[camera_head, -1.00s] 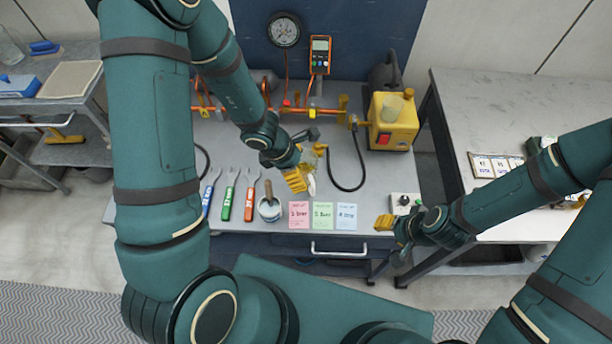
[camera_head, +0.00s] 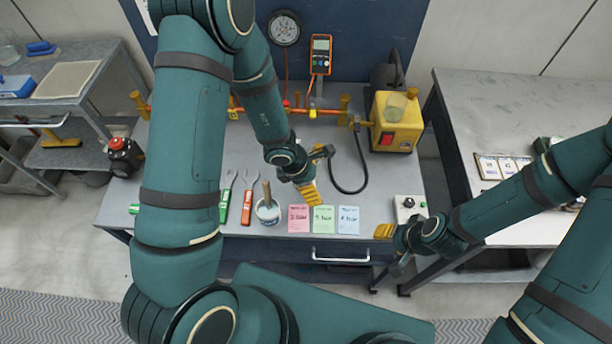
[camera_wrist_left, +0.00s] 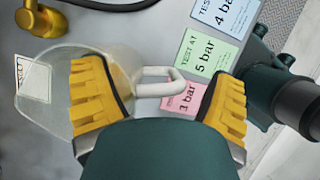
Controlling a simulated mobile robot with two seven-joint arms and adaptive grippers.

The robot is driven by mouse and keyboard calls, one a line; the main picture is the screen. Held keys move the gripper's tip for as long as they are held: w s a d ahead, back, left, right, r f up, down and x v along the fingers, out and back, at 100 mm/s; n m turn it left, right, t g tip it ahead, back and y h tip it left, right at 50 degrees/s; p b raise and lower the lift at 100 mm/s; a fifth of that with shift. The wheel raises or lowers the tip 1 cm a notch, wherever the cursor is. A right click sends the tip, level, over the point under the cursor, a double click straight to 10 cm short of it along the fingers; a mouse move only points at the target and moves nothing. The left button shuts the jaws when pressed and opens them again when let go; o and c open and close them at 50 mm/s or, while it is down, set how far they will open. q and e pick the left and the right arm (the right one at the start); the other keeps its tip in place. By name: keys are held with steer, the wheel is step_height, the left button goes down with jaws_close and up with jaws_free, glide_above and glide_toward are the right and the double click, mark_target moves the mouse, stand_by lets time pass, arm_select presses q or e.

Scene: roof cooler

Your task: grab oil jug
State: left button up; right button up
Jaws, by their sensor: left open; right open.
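The oil jug (camera_wrist_left: 45,85) is a clear jug with a pale label and a white handle (camera_wrist_left: 166,82). In the left wrist view its body is at the left, partly behind one finger, and its handle reaches between the fingers. My left gripper (camera_wrist_left: 155,88) is open around the handle, not closed on it. In the head view my left gripper (camera_head: 308,186) is low over the bench and hides most or all of the jug. My right gripper (camera_head: 388,243) is open and empty by the bench's front right corner.
Pink, green and blue pressure cards (camera_head: 323,220) lie near the bench's front edge. A cup with a brush (camera_head: 267,211) and wrenches (camera_head: 248,197) lie left. A black hose (camera_head: 352,170) and yellow pump (camera_head: 396,122) are right. An orange manifold (camera_head: 320,111) runs behind.

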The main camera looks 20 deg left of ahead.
arm_select(q)
steer(key=c, duration=1.4)
steer(key=shift+r, duration=0.15)
steer(key=shift+r+p, duration=0.65)
steer(key=shift+r, duration=0.5)
steer(key=shift+r+p, duration=2.15)
steer(key=shift+r, duration=1.1)
steer(key=shift+d+r, duration=0.1)
steer(key=shift+r, duration=0.25)
